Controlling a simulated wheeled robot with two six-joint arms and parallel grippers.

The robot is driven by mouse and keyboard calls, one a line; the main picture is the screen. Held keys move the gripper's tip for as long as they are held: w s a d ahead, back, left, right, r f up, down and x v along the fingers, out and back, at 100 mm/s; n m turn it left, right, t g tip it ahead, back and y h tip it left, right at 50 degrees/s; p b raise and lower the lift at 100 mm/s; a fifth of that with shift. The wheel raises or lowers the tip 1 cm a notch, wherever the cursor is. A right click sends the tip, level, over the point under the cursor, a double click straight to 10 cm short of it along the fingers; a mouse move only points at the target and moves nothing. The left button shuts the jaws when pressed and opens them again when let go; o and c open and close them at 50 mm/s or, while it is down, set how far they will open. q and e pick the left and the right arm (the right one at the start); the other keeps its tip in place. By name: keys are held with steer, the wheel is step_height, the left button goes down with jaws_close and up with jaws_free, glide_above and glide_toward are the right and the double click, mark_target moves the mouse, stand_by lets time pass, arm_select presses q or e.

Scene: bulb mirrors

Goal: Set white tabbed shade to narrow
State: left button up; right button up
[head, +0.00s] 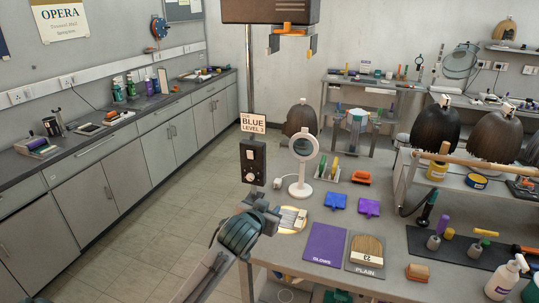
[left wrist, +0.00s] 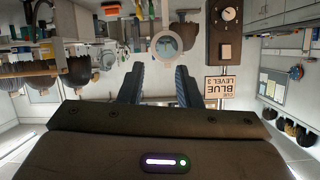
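A white round-headed stand (head: 302,150) with a ring and a small tab on top stands upright near the table's back left edge. It also shows upside down in the left wrist view (left wrist: 167,46), beyond my fingers. I cannot tell for sure whether it is the white tabbed shade or how it is set. My left gripper (head: 272,214) is in front of and left of the stand, at the table's left edge, apart from it. In the left wrist view its two dark fingers (left wrist: 159,88) are apart with nothing between them. My right gripper is not in view.
Purple (head: 324,245) and brown-topped (head: 366,250) panels lie nearer. A dark box with orange trim hangs overhead.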

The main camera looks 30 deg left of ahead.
arm_select(q)
steer(key=w+a+r+n+t+y, duration=0.1)
steer(key=w+a+r+t, duration=0.15)
steer(key=w+r, duration=0.45)
steer(key=w+a+r+t, duration=0.2)
steer(key=a+r, duration=0.1)
steer(key=r, duration=0.8)
steer(key=n+t+y, duration=0.1)
steer(key=t+y, duration=0.1)
steer(key=t, duration=0.2)
glide_toward(266, 54)
steer(key=w+r, duration=0.1)
steer(key=w, duration=0.1)
steer(key=shift+h, duration=0.4)
steer(key=p+x, duration=0.2)
steer(key=x, duration=0.1)
steer(key=p+x, duration=0.2)
steer(key=x, duration=0.1)
steer(key=p+x, duration=0.1)
steer(key=x, duration=0.2)
steer(key=shift+a+r+p, duration=0.25)
steer(key=shift+a+p, duration=0.05)
steer(key=shift+p, duration=0.1)
steer(key=shift+w+a+r+p, duration=0.2)
steer(key=shift+w+p, duration=0.1)
steer(key=shift+w, duration=0.4)
steer(key=shift+f, duration=0.1)
jaws_close()
